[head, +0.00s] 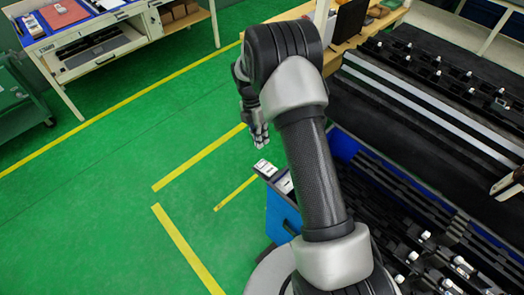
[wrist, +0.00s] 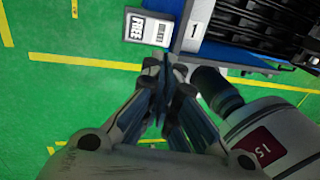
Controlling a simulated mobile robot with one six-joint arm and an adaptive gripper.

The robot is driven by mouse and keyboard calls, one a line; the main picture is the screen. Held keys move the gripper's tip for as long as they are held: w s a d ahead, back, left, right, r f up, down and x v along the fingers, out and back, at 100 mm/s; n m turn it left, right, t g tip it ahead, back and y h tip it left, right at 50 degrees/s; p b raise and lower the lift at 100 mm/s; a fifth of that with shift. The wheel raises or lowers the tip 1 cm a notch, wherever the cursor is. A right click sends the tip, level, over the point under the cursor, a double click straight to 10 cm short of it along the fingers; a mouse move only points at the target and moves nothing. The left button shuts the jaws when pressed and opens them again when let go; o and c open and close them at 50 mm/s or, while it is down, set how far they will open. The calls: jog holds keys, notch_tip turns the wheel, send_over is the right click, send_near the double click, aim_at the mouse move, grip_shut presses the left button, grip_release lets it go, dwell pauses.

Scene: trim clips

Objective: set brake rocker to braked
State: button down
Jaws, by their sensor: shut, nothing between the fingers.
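The brake rocker unit (wrist: 147,27) is a small light box at the edge of a blue cart, at the top of the wrist view. The word FREE shows on its face, beside a small dark ribbed patch. In the head view the unit (head: 264,168) is a small pale block on the cart's near corner. My gripper (wrist: 167,62) is shut and empty, its fingertips just below the unit in the wrist view. In the head view my gripper (head: 261,140) hangs above the unit, pointing down. I cannot tell whether the fingertips touch it.
The blue cart (head: 282,217) carries black racks with several pale clips. A label with a 1 (wrist: 195,29) sits beside the unit. A black rack (head: 425,95) stands behind. Green floor (head: 110,190) with yellow lines is free at left. A workbench (head: 110,45) stands far left.

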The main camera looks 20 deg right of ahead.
aim_at(268, 171)
jog(key=shift+f, duration=0.2)
jog(key=b+x, duration=0.3)
jog(key=x, duration=1.1)
jog(key=shift+b, duration=0.3)
